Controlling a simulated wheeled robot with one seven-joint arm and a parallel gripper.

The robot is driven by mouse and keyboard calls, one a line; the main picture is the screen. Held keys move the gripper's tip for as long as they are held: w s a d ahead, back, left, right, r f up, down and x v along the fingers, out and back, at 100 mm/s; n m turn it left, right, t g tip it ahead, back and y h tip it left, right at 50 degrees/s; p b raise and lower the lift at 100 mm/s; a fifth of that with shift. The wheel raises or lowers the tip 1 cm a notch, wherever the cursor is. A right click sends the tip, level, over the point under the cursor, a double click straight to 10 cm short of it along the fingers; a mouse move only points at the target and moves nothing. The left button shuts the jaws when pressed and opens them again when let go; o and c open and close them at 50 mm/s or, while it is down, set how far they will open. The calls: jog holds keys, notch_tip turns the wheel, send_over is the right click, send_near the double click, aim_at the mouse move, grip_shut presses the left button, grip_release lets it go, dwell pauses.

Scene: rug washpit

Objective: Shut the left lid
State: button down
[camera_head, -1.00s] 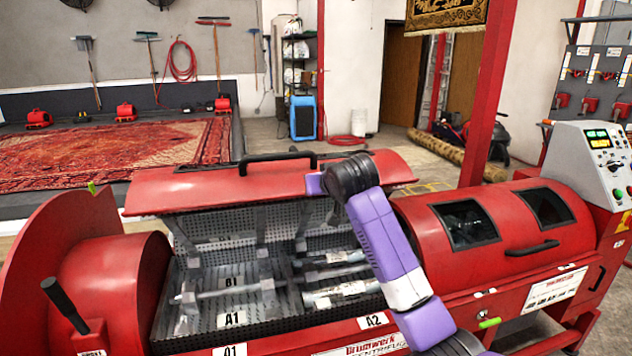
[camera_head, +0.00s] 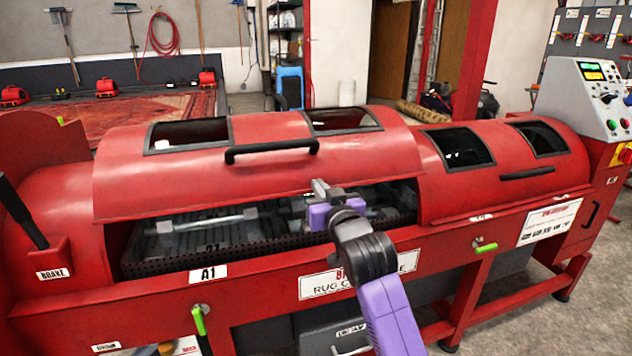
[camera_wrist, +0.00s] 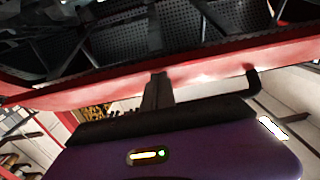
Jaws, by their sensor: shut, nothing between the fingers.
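The left lid (camera_head: 255,175) is a red curved cover with two dark-framed windows and a black bar handle (camera_head: 272,149). It is partly lowered, with a gap between its front edge and the red machine body, and the perforated drum (camera_head: 190,255) shows through the gap. My gripper (camera_head: 319,188) is shut and empty at the lid's front lower edge, right of the handle's middle; I cannot tell whether it touches. In the wrist view my gripper (camera_wrist: 157,88) is at the lid's red rim (camera_wrist: 200,73), with the lid's underside above and the handle (camera_wrist: 252,80) to the right.
The right lid (camera_head: 495,160) is shut. A control panel (camera_head: 605,100) stands at the far right. A brake lever (camera_head: 22,212) stands at the left, and green-handled latches (camera_head: 199,320) sit on the front. Floor is free at the right front.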

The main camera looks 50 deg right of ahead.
jog(key=shift+t+h, duration=0.4)
jog(key=shift+t, duration=0.1)
jog(key=f+b, duration=0.2)
jog(key=f, duration=0.1)
jog(key=s+a+f+b, duration=0.1)
jog(key=f+b, duration=0.1)
jog(key=f, duration=0.1)
jog(key=s+f+b, duration=0.1)
jog(key=f+b, duration=0.1)
jog(key=f, duration=0.1)
jog(key=shift+a+f, duration=0.2)
jog(key=shift+f, duration=0.15)
jog(key=shift+s+f+b, duration=0.1)
jog(key=shift+f+b, duration=0.75)
jog(key=shift+f, duration=0.05)
jog(key=r+p+v, duration=0.1)
jog(key=v, duration=0.7)
jog(key=shift+f+p, duration=0.3)
jog(key=shift+f, duration=0.15)
